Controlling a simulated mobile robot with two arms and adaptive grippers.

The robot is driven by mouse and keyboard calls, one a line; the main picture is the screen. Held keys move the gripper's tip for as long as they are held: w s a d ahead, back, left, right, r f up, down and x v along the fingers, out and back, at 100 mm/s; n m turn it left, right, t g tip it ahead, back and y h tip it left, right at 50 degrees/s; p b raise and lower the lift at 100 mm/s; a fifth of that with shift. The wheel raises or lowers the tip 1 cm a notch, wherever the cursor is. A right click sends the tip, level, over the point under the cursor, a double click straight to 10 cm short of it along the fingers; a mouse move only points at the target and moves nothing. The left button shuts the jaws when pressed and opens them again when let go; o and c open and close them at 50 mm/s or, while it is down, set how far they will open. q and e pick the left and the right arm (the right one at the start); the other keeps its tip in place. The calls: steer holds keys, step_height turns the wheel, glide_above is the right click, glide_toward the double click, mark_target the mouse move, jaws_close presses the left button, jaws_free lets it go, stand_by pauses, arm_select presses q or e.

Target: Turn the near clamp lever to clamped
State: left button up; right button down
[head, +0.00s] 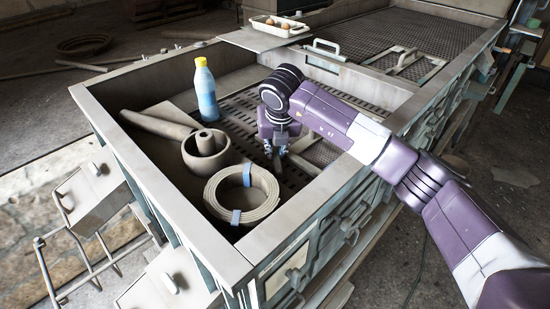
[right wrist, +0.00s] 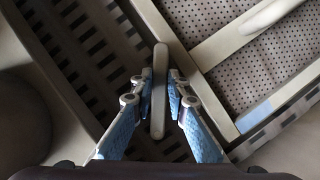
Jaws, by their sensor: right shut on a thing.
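My right gripper (head: 279,148) reaches down into the near bay of the long machine bed. In the right wrist view its two fingers (right wrist: 158,100) are shut on a slim pale bar with rounded ends, which looks like the near clamp lever (right wrist: 158,75). The bar lies lengthwise between the fingers, with one finger on each side. In the head view the gripper hides most of the lever, and I cannot tell its clamp position. My left gripper is in neither view.
A coiled belt (head: 259,206), a round bowl (head: 195,157) and a blue bottle with a yellow cap (head: 206,94) stand in the bay to the left. The bay's raised rim (head: 160,200) surrounds them. A tray (head: 262,26) holding round objects stands at the back.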

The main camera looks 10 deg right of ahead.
steer(key=m+h+b, duration=0.1)
steer(key=m+b, duration=0.1)
steer(key=m+h+b, duration=0.1)
steer(key=m+b, duration=0.1)
steer(key=m, duration=0.1)
steer(key=shift+d+f+m+g+b, duration=0.1)
steer(key=shift+d+m+g+b, duration=0.1)
steer(key=shift+m+g+b, duration=0.15)
steer(key=shift+s+d+m+g+h+b, duration=0.1)
steer(key=shift+m+g+h+b, duration=0.4)
steer(key=shift+m, duration=0.6)
steer(key=shift+s+d+m+g+h+b, duration=0.1)
steer(key=shift+m+h+b, duration=0.1)
steer(key=shift+m+b, duration=0.65)
steer(key=shift+m, duration=0.3)
steer(key=c, duration=1.9)
jaws_free()
steer(key=shift+r, duration=0.2)
steer(key=v, duration=1.2)
steer(key=shift+w, duration=0.1)
